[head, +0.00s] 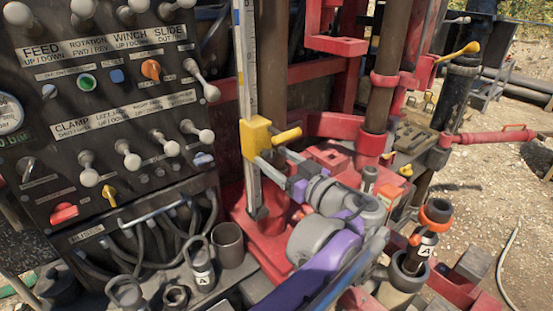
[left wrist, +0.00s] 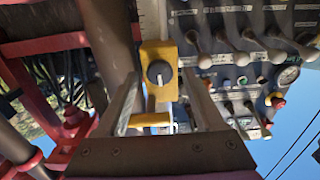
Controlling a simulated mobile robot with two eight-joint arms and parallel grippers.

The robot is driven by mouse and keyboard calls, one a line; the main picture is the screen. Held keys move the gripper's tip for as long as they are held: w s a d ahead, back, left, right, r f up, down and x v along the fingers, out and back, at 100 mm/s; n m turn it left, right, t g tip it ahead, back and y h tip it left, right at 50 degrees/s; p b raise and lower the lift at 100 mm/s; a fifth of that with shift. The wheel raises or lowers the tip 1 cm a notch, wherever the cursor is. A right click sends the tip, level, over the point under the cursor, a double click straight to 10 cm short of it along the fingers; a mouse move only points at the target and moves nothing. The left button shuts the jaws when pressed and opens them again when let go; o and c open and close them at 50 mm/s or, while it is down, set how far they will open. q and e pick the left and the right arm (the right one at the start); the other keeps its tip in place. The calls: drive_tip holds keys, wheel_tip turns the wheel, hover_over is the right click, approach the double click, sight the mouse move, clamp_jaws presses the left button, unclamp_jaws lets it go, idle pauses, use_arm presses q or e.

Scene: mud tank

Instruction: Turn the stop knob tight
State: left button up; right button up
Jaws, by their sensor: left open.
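The stop is a yellow block (head: 256,138) clamped on an upright metal scale (head: 245,60), with a yellow handle (head: 287,135) sticking out to its right. In the left wrist view the round dark stop knob (left wrist: 159,73) with a pale pointer line sits on the face of the yellow block (left wrist: 151,50). My left gripper (head: 270,158) is open just in front of and below the block. In the left wrist view its two fingers stand either side of the knob, apart from it as far as I can tell. The knob is hidden in the head view. My right gripper is not in view.
A black control panel (head: 120,60) with several white-knobbed levers stands at the left. Red rig frame and a brown pipe (head: 380,95) are behind and right of the stop. A tool with an orange collar (head: 436,212) stands in a cup at lower right.

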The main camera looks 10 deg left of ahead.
use_arm(q)
clamp_jaws()
idle(0.4)
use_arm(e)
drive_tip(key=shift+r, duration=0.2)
use_arm(q)
drive_tip(key=m+p, duration=0.2)
drive_tip(key=m, duration=0.1)
drive_tip(key=shift+w+r+m, duration=0.1)
drive_tip(key=shift+m, duration=0.3)
drive_tip(key=m+p, duration=0.1)
drive_tip(key=m, duration=0.4)
drive_tip(key=shift+d+p, duration=0.1)
drive_tip(key=shift+p, duration=0.25)
drive_tip(key=m, duration=0.5)
drive_tip(key=shift+f+p, duration=0.2)
drive_tip(key=shift+p, duration=0.15)
drive_tip(key=m, duration=0.5)
drive_tip(key=shift+f, duration=0.1)
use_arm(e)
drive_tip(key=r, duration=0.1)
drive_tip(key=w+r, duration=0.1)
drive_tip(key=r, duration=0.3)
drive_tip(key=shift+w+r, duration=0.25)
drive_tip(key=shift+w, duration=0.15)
use_arm(q)
drive_tip(key=shift+m, duration=0.3)
